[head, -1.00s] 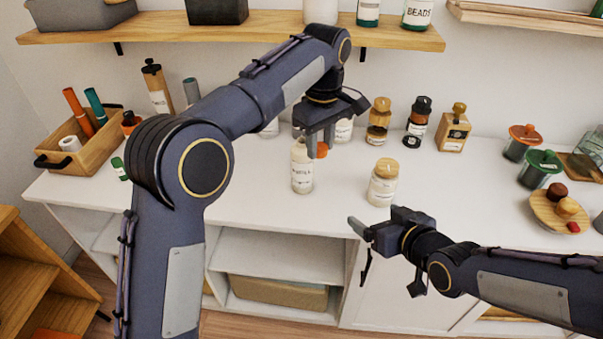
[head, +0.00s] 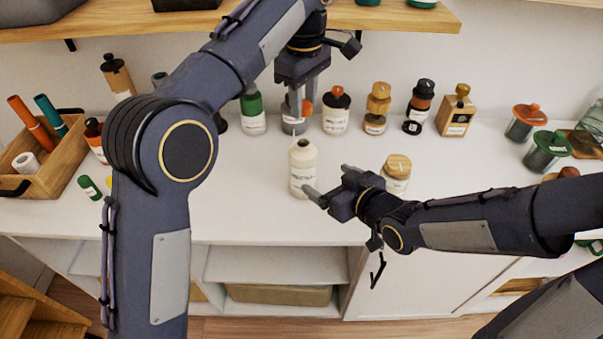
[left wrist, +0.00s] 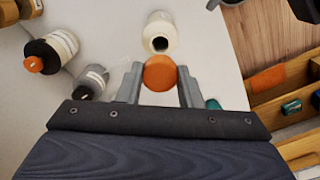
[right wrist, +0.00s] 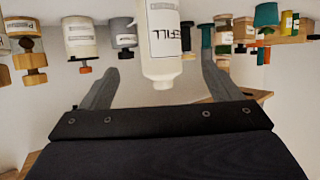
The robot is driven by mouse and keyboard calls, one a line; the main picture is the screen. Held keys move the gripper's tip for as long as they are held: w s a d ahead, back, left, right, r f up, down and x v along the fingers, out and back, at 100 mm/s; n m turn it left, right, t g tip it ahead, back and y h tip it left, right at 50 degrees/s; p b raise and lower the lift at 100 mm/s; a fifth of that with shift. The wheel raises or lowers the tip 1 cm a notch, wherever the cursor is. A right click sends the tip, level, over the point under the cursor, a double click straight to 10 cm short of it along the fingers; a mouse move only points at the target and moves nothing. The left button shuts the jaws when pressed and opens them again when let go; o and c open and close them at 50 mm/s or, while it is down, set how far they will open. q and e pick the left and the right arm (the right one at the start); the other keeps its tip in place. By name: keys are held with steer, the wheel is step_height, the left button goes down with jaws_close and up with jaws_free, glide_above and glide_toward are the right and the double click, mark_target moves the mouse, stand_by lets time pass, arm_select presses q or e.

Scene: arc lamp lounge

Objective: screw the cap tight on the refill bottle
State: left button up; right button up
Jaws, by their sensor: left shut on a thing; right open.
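The refill bottle (head: 302,171) is cream white and stands upright and uncapped on the white counter. Its dark open mouth shows in the left wrist view (left wrist: 160,42). My left gripper (head: 299,112) is shut on an orange cap (left wrist: 160,73) and holds it above and behind the bottle in the head view, apart from the neck. My right gripper (head: 327,178) is open at the bottle's right front. In the right wrist view the bottle (right wrist: 160,45) appears between its spread fingers (right wrist: 164,60); whether they touch it cannot be told.
A wooden-lidded jar (head: 397,173) stands close to the right of my right gripper. Several bottles line the back, including a green-capped one (head: 253,112) and an orange-topped one (head: 336,113). A wooden crate (head: 60,150) is at left. The front counter is mostly clear.

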steer(key=x, duration=1.1)
steer(key=shift+w+a+f, duration=0.1)
steer(key=shift+w+a, duration=0.1)
steer(key=shift+w, duration=0.05)
steer(key=c, duration=1.4)
arm_select(q)
glide_above(304, 146)
steer(key=shift+f, duration=2.5)
arm_select(e)
steer(key=shift+c, duration=0.3)
